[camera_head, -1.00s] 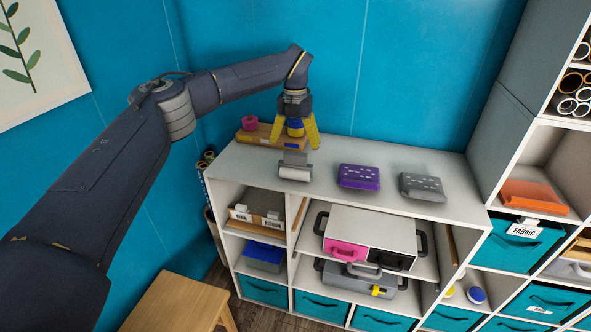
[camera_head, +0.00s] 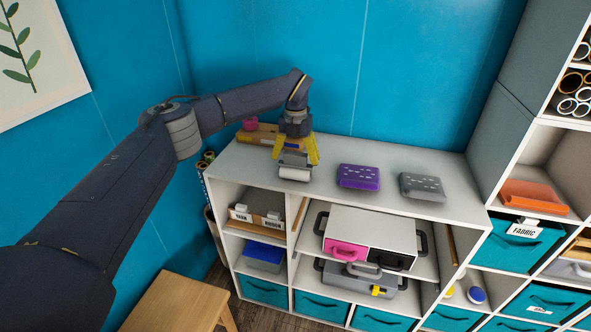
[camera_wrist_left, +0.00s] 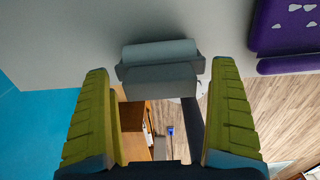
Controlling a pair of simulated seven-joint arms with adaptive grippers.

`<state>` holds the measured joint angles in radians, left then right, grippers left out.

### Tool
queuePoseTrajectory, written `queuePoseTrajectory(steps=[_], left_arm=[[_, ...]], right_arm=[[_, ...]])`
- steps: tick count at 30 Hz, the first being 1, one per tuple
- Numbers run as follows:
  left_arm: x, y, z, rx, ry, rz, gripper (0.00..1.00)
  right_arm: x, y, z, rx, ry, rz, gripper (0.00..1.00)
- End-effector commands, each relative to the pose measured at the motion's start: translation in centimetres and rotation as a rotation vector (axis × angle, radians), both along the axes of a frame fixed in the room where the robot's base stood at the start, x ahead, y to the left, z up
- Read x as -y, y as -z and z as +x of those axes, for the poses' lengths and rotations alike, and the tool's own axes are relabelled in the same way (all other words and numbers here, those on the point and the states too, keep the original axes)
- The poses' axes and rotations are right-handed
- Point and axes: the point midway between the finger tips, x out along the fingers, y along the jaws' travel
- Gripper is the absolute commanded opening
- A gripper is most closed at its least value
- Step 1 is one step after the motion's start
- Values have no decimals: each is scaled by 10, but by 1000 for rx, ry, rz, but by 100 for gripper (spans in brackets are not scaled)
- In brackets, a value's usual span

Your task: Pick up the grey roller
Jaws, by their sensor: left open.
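The grey roller (camera_head: 294,166) sits on the white shelf top (camera_head: 330,206), near its front left part. In the left wrist view the grey roller (camera_wrist_left: 160,58) lies ahead of the fingertips, roughly centred between them. My left gripper (camera_head: 297,152) is open and points down at the roller from just behind and above it. Its yellow fingers also show in the left wrist view (camera_wrist_left: 160,78), spread wide with nothing held between them. I cannot tell whether a finger touches the roller. My right gripper is in neither view.
A purple block (camera_head: 359,176) and a grey block (camera_head: 422,187) lie to the right on the shelf top. A wooden holder with a pink roll (camera_head: 250,124) stands behind the gripper. The shelf's front edge drops to open compartments. A wooden stool (camera_head: 178,302) stands below.

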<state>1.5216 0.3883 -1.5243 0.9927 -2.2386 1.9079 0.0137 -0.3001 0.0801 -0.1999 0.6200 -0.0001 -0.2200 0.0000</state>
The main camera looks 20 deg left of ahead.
Motion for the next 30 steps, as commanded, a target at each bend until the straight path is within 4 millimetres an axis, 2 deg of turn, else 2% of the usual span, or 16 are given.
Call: queuePoseTrajectory(steps=[2, 16, 25, 30], left_arm=[[0, 0, 0, 0, 0, 0, 87], [0, 0, 0, 0, 0, 0, 33], [0, -2, 0, 1, 0, 0, 32], [0, -12, 1, 2, 0, 0, 32]], right_arm=[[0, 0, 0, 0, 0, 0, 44], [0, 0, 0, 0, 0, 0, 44], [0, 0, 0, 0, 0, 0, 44], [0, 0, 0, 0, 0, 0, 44]])
